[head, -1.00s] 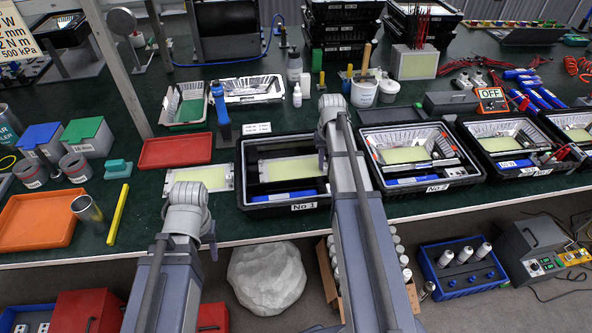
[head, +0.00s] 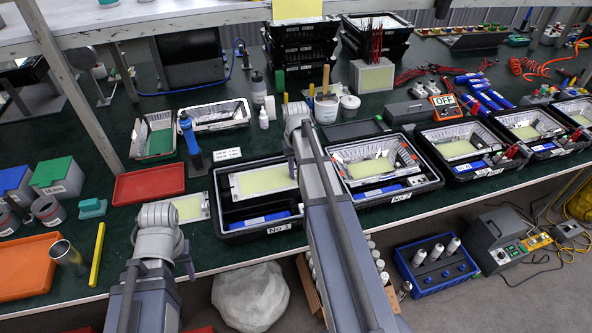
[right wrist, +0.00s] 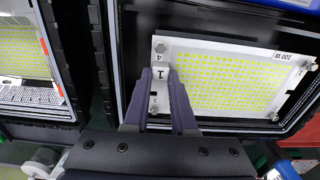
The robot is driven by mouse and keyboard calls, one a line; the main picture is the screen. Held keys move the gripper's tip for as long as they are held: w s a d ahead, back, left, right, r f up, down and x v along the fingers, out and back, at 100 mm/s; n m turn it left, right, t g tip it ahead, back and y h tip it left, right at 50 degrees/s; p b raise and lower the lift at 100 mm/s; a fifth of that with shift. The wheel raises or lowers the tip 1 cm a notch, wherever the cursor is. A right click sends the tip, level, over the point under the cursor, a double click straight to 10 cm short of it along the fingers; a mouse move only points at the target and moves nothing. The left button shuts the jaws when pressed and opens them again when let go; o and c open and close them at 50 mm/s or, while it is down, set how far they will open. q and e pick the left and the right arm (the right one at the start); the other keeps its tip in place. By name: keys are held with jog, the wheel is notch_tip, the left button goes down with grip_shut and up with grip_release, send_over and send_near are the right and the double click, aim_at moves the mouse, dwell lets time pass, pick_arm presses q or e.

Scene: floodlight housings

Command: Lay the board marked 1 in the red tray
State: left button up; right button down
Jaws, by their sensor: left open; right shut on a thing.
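The red tray (head: 148,184) lies empty on the bench, left of the crate. My left gripper (head: 186,261) is open and empty at the bench's front edge, its fingers mostly hidden.
Another yellow board (head: 188,208) lies on the bench between tray and crate, partly behind my left arm. A blue-handled tool (head: 188,132) stands behind it. A yellow bar (head: 97,254) and orange tray (head: 28,268) lie left. Another black crate (head: 385,192) stands close on the right.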

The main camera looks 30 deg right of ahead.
pick_arm(q)
jog(key=shift+r+p, duration=1.25)
jog(key=shift+r, duration=0.65)
pick_arm(e)
jog(key=shift+r, duration=1.9)
pick_arm(q)
notch_tip(320, 180, up, 7)
jog(key=p, duration=0.7)
jog(key=shift+r, duration=0.2)
pick_arm(e)
notch_tip(320, 180, up, 7)
jog(key=shift+r, duration=0.2)
